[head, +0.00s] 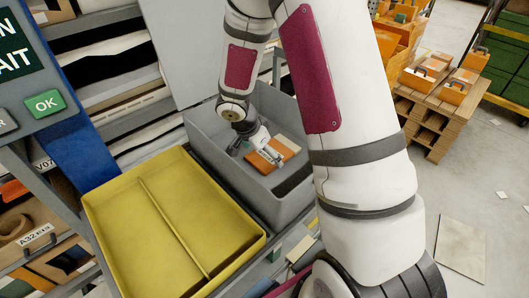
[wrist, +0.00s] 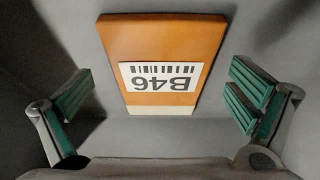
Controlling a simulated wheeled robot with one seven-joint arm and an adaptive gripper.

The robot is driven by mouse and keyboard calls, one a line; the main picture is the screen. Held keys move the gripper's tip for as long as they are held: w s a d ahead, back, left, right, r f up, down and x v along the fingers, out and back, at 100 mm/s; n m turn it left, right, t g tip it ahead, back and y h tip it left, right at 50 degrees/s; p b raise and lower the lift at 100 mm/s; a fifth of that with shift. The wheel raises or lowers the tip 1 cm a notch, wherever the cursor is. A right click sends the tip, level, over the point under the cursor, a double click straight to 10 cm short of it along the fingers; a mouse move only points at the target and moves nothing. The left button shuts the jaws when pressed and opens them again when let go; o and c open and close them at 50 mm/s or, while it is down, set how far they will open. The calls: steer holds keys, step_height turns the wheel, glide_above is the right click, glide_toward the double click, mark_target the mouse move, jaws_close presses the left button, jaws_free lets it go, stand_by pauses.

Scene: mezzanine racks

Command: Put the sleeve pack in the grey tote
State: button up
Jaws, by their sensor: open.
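The sleeve pack (head: 282,151) is a flat orange piece with a cream part, lying inside the grey tote (head: 204,140). In the wrist view the sleeve pack (wrist: 160,45) shows a white label reading B46, upside down, and a cream strip along its near edge. My gripper (head: 262,160) is down inside the tote, over the pack. In the wrist view my gripper (wrist: 158,104) has its two green-padded fingers wide apart, one to each side of the pack, with gaps between. It is open and holds nothing. My arm hides part of the tote in the head view.
A yellow two-part tray (head: 120,215) stands left of the tote. A panel with an OK button (head: 45,103) is at upper left, by racks of stacked sheets. A pallet (head: 440,110) with orange boxes stands on the floor at right.

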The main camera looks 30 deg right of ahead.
steer(key=s+a+r+n+p, duration=0.1)
steer(key=s+a+r+p, duration=0.15)
steer(key=r, duration=0.75)
steer(key=s+a+r+n+p, duration=0.2)
steer(key=s+r, duration=0.1)
steer(key=r, duration=0.6)
steer(key=s+a+r+n+y, duration=0.1)
steer(key=s+a+r+n, duration=0.1)
steer(key=s+r+n, duration=0.2)
steer(key=s+a+r+n+t+y, duration=0.1)
steer(key=s+a+r+n+y, duration=0.1)
steer(key=s, duration=0.9)
steer(key=s+a+r+n+t+y, duration=0.1)
steer(key=s+a+r+n, duration=0.2)
steer(key=s+r+n, duration=0.3)
steer(key=shift+s+a+n, duration=0.15)
steer(key=shift+s+n, duration=0.25)
steer(key=shift+s, duration=0.8)
steer(key=shift+t, duration=0.7)
step_height(320, 180, up, 6)
steer(key=p, duration=0.4)
steer(key=shift+f, duration=0.15)
